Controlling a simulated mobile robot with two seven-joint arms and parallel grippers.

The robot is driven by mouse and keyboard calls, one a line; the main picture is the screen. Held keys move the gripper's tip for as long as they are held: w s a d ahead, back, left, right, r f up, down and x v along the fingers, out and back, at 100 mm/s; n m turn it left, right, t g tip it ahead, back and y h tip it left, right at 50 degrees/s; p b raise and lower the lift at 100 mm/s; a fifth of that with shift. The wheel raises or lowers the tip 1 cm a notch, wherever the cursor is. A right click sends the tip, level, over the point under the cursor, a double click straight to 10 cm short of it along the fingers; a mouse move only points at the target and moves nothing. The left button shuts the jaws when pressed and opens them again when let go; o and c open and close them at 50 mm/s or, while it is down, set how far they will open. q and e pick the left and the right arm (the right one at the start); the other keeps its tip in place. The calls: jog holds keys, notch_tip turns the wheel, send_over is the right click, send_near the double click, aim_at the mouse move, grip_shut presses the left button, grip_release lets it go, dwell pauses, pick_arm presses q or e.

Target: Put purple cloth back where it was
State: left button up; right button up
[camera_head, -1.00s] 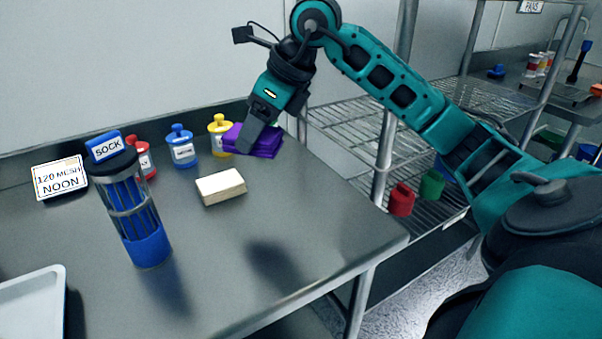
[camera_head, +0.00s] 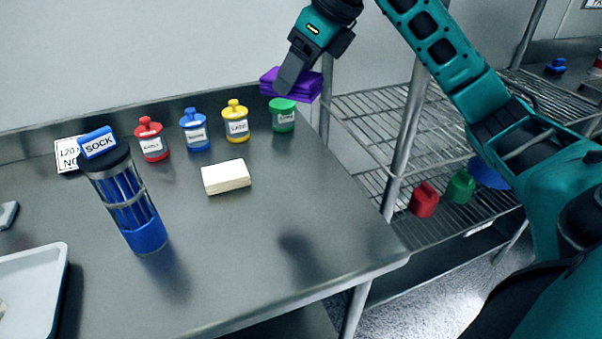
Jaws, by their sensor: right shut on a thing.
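The purple cloth (camera_head: 307,89) is a folded stack, held in the air at the back right of the steel table. My right gripper (camera_head: 290,84) is shut on its left part. The cloth hangs just above and behind the lid of the green jar (camera_head: 282,114), in the picture. Only one finger shows clearly; the other is hidden. My left gripper is not in view.
Red (camera_head: 151,139), blue (camera_head: 194,130) and yellow (camera_head: 236,121) jars stand in a row left of the green one. A cream block (camera_head: 226,177), the blue sock cylinder (camera_head: 136,205) and a white tray (camera_head: 32,291) are on the table (camera_head: 290,215). A wire rack (camera_head: 400,125) stands right.

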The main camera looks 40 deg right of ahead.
notch_tip(320, 180, down, 16)
jog(key=shift+r+b, duration=0.1)
jog(key=shift+b, duration=1.05)
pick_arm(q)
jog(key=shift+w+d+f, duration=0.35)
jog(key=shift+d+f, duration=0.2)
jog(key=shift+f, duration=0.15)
pick_arm(e)
jog(key=shift+f, duration=1.95)
jog(key=shift+f, duration=0.1)
jog(key=shift+f+b, duration=0.15)
jog(key=shift+b, duration=0.3)
jog(key=o, duration=0.9)
jog(key=shift+o, duration=0.2)
